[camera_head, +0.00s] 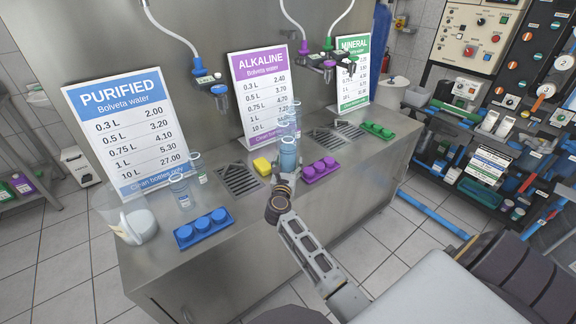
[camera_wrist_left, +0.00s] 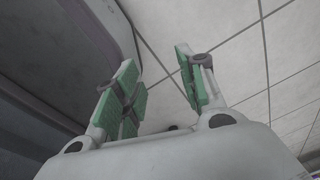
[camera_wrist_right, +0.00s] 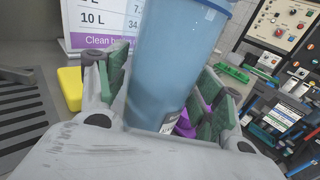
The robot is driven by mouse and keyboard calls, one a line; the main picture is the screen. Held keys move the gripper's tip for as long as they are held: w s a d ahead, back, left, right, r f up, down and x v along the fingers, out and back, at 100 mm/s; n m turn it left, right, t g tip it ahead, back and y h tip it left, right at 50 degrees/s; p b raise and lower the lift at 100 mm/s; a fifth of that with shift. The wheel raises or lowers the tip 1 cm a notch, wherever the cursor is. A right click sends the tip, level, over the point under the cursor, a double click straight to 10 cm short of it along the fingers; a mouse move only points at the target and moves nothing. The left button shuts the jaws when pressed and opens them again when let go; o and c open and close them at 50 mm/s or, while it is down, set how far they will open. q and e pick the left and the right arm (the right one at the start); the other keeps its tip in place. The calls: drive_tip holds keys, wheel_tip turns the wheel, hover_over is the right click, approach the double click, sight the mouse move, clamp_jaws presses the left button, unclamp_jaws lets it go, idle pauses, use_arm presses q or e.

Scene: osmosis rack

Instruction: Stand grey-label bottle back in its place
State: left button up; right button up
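A translucent blue bottle (camera_head: 288,156) stands upright at the front middle of the steel counter in the head view. My right gripper (camera_head: 285,177) is around its lower part. In the right wrist view the bottle (camera_wrist_right: 172,60) fills the space between the green finger pads, which look closed against its sides. A small piece of its label (camera_wrist_right: 169,124) shows low down; its colour is hard to tell. The bottle's base is hidden by the gripper. My left gripper (camera_wrist_left: 165,90) is open and empty above the tiled floor, outside the head view.
More clear bottles (camera_head: 285,122) stand behind the held one, and others (camera_head: 179,188) at left. Close by are a yellow sponge (camera_head: 262,166), a purple cap tray (camera_head: 319,170), a blue cap tray (camera_head: 203,229) and drain grates (camera_head: 239,180). Price signs (camera_head: 128,128) stand behind.

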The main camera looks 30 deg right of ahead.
drive_tip(key=shift+r, duration=0.15)
drive_tip(key=shift+s+a, duration=0.3)
drive_tip(key=v, duration=0.3)
drive_tip(key=shift+s+a, duration=0.3)
drive_tip(key=b, duration=0.1)
approach(287, 169)
use_arm(q)
drive_tip(key=shift+s+f, duration=0.25)
drive_tip(key=shift+f, duration=0.3)
use_arm(e)
drive_tip(key=shift+w+d, duration=0.25)
drive_tip(key=shift+w, duration=0.2)
idle(0.3)
use_arm(q)
drive_tip(key=shift+w, duration=0.15)
